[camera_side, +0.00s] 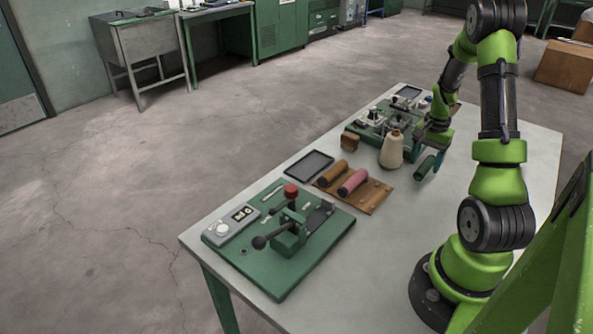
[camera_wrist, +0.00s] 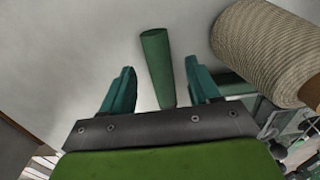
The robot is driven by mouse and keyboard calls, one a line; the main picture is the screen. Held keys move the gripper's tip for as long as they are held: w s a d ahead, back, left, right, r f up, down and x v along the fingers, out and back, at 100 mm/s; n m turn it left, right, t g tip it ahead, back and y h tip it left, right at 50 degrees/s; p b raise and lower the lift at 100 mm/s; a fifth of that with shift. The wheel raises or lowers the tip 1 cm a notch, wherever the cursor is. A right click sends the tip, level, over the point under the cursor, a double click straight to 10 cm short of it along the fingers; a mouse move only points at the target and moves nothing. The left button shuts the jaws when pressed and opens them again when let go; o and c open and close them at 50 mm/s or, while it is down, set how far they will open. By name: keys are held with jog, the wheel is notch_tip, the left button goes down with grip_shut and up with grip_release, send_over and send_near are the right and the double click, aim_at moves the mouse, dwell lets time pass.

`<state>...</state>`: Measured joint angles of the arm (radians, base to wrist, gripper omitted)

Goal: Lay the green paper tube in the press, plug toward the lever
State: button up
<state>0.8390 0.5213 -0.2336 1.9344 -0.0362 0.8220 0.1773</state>
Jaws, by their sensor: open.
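The green paper tube (camera_wrist: 157,62) shows between the two teal fingers of my gripper (camera_wrist: 163,75) in the wrist view, with a gap on each side. The gripper is open and not closed on it. In the side view my gripper (camera_side: 434,155) is low over the table's far part, and the dark green tube (camera_side: 425,167) is at its fingers. I cannot tell which end carries the plug. The press (camera_side: 288,238) stands on a green base plate (camera_side: 262,278) at the near left, with a black-knobbed lever (camera_side: 260,242) and a red knob (camera_side: 291,190). Its bed appears empty.
A cream yarn cone (camera_side: 391,152) stands just left of my gripper; it also fills the wrist view's upper right (camera_wrist: 258,45). A wooden board (camera_side: 374,197) holds a brown tube (camera_side: 333,173) and a pink tube (camera_side: 352,182). A dark tray (camera_side: 308,163) lies behind it.

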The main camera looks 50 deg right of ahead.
notch_tip(320, 180, down, 2)
jog(key=shift+f, duration=0.1)
grip_shut()
dwell(0.4)
jog(key=shift+r, duration=0.2)
